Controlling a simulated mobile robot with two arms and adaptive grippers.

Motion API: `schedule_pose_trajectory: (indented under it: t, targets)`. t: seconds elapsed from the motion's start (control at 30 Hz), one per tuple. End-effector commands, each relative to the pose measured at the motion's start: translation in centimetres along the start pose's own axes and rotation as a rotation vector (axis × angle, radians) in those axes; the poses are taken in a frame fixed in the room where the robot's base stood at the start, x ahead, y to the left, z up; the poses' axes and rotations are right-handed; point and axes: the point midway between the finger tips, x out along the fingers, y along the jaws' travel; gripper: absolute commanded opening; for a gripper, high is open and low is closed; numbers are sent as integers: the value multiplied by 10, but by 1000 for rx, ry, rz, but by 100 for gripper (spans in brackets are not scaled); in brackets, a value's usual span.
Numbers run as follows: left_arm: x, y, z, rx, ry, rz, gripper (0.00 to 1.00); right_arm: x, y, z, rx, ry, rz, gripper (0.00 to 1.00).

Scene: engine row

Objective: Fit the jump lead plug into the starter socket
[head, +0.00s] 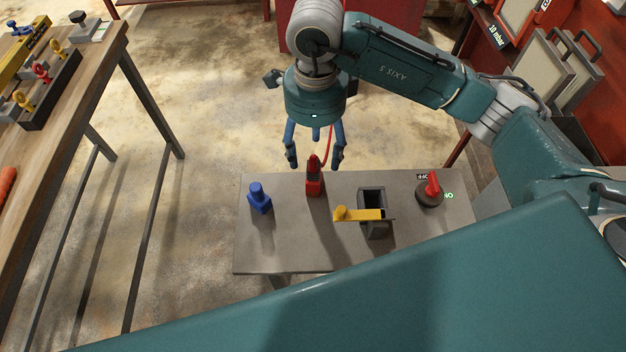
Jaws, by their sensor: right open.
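The jump lead plug, a red upright piece (314,180) with a red lead, stands on the grey table (275,248). The likely starter socket is a dark square box (374,202) to its right, with a yellow lever (358,214) across its front. My right gripper (315,160) points down with its blue fingers spread, open and empty, above and behind the red plug. I cannot tell whether any finger touches the plug. My left gripper is not in view.
A blue plug-like piece (260,198) stands at the table's left. A red rotary switch (432,190) with ON and OFF labels is at the right. A wooden bench (62,140) with tools stands far left, with open floor between.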

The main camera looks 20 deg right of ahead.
Motion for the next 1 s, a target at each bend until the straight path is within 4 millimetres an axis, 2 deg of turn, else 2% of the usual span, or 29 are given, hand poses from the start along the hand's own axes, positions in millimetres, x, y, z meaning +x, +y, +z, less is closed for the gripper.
schedule_pose_trajectory:
  t: [0.13, 0.37, 0.5, 0.6, 0.73, 0.93, 1.0]
  targets:
    - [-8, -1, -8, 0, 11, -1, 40, 20, 1, -1, 2, 3, 3, 61]
    - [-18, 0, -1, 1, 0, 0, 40, 36, 1, 1, 1, 2, 4, 61]
    - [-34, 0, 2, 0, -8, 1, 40, 57, 2, 3, 1, 3, 5, 61]
    - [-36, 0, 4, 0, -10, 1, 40, 72, 0, 3, 1, 1, 2, 61]
    - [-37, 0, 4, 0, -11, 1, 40, 81, 0, 3, 1, 1, 0, 61]
    - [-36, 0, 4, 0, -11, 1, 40, 82, 0, 4, 0, 0, -1, 61]
    - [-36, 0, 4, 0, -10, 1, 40, 81, 0, 4, 0, 0, -1, 47]
